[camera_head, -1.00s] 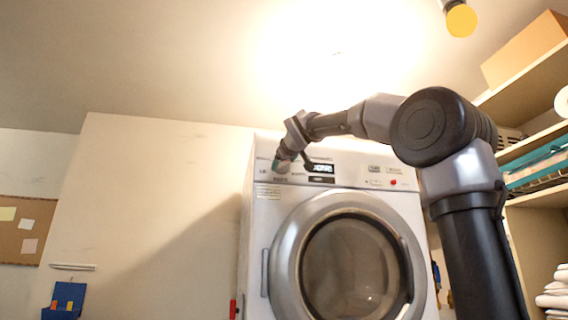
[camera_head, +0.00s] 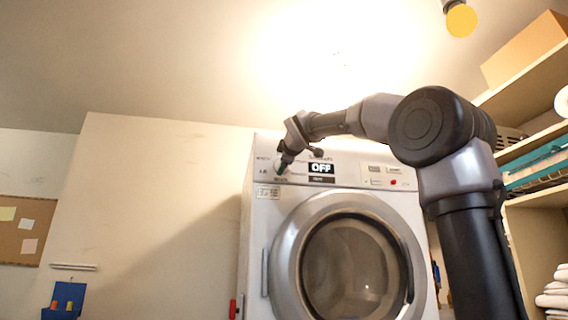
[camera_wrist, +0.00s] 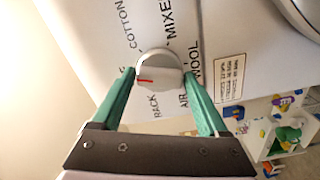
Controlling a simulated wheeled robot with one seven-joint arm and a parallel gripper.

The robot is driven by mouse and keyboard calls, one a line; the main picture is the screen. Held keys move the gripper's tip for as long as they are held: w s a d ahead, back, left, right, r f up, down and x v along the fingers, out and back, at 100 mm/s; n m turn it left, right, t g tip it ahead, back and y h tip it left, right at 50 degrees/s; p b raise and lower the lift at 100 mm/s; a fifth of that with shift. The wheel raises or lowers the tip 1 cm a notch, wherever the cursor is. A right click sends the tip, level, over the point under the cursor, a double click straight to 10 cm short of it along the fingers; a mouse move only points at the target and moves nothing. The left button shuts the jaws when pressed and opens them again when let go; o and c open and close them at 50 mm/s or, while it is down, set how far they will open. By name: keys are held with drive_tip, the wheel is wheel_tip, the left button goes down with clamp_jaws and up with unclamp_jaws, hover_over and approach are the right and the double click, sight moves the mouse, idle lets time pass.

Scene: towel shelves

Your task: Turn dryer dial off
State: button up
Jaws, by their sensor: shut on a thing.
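The dryer (camera_head: 262,225) is white with a round glass door. Its dial (camera_wrist: 157,64) is a silver-grey knob with a red mark, and labels around it include COTTON, MIXED, WOOL, AIR and RACK. The red mark points to the lower left in the wrist view. My gripper (camera_wrist: 159,74) has its two green fingers on either side of the knob, shut on it. In the head view my gripper (camera_head: 283,166) is at the panel's upper left and mostly hides the dial. The display (camera_head: 321,168) beside it reads OFF.
A red button (camera_head: 393,182) is on the panel's right. Shelves (camera_head: 535,140) with a box, a teal basket and white towels stand at the right. A corkboard (camera_head: 25,228) hangs on the left wall.

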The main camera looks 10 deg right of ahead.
drive_tip(key=shift+f+n, duration=0.1)
drive_tip(key=shift+n, duration=1.6)
drive_tip(key=o, duration=1.2)
drive_tip(key=shift+o, duration=0.2)
drive_tip(key=s, duration=1.1)
drive_tip(key=shift+w, duration=0.1)
drive_tip(key=s+d+f+m+g, duration=0.2)
drive_tip(key=s+f+m, duration=0.4)
drive_tip(key=f, duration=1)
drive_tip(key=s+d+f+m+g+y, duration=0.1)
drive_tip(key=s+f+m+g, duration=0.4)
drive_tip(key=f, duration=1.1)
drive_tip(key=s+d+f+m+g+y, duration=0.1)
drive_tip(key=s+d+f+m+g, duration=0.2)
drive_tip(key=s+f+m, duration=0.5)
wheel_tip(320, 180, down, 8)
drive_tip(key=m+g, duration=0.1)
drive_tip(key=m, duration=0.1)
drive_tip(key=shift+s+m, duration=0.3)
drive_tip(key=shift+m, duration=0.1)
